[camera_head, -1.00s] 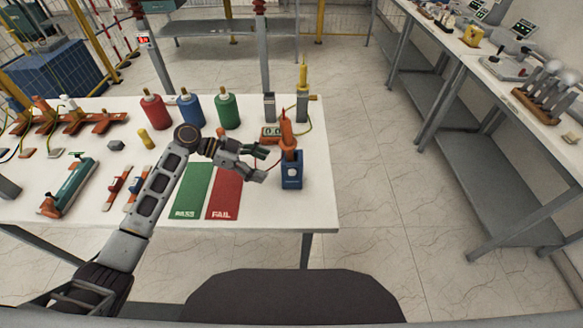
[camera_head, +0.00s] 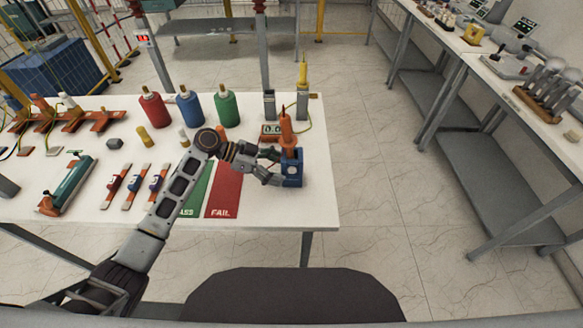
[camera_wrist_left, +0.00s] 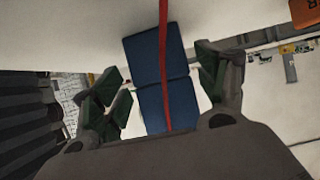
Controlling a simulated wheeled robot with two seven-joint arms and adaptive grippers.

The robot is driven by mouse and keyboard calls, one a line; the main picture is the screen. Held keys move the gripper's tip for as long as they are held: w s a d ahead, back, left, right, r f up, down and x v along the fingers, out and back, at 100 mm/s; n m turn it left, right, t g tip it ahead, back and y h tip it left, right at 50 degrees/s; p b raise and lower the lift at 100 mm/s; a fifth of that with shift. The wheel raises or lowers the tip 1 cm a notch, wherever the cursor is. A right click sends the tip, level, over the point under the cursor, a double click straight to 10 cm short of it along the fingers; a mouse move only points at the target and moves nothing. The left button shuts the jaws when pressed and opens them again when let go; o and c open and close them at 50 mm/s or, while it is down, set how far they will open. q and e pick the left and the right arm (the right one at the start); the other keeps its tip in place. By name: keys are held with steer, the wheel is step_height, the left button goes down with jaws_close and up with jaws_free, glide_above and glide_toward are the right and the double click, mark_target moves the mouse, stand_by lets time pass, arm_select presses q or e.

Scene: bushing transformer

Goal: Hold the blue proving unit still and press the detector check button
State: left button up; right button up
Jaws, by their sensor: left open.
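The blue proving unit (camera_head: 296,177) stands upright near the right edge of the white table. The orange detector (camera_head: 287,132) stands upright on top of it, narrow tip up. My left gripper (camera_head: 277,167) is open, its fingers reaching the unit's left side. In the left wrist view, a blue body with two panels (camera_wrist_left: 145,62) lies between the spread fingers of my left gripper (camera_wrist_left: 160,82). A thin red strip crosses that view in front of the blue. I cannot tell whether the fingers touch the unit. The check button cannot be made out. My right gripper is not in view.
The green PASS mat (camera_head: 197,190) and red FAIL mat (camera_head: 224,190) lie to the left, partly under my arm. Red, blue and green bottles stand at the back. The table's right edge is close.

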mark_target(287, 172)
arm_select(q)
steer(key=shift+b+x, duration=0.95)
steer(key=shift+x, duration=0.85)
steer(key=shift+d+f, duration=0.15)
steer(key=shift+d, duration=0.2)
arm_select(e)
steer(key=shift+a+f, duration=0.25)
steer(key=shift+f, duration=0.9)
arm_select(q)
steer(key=c, duration=0.6)
steer(key=shift+c, duration=0.2)
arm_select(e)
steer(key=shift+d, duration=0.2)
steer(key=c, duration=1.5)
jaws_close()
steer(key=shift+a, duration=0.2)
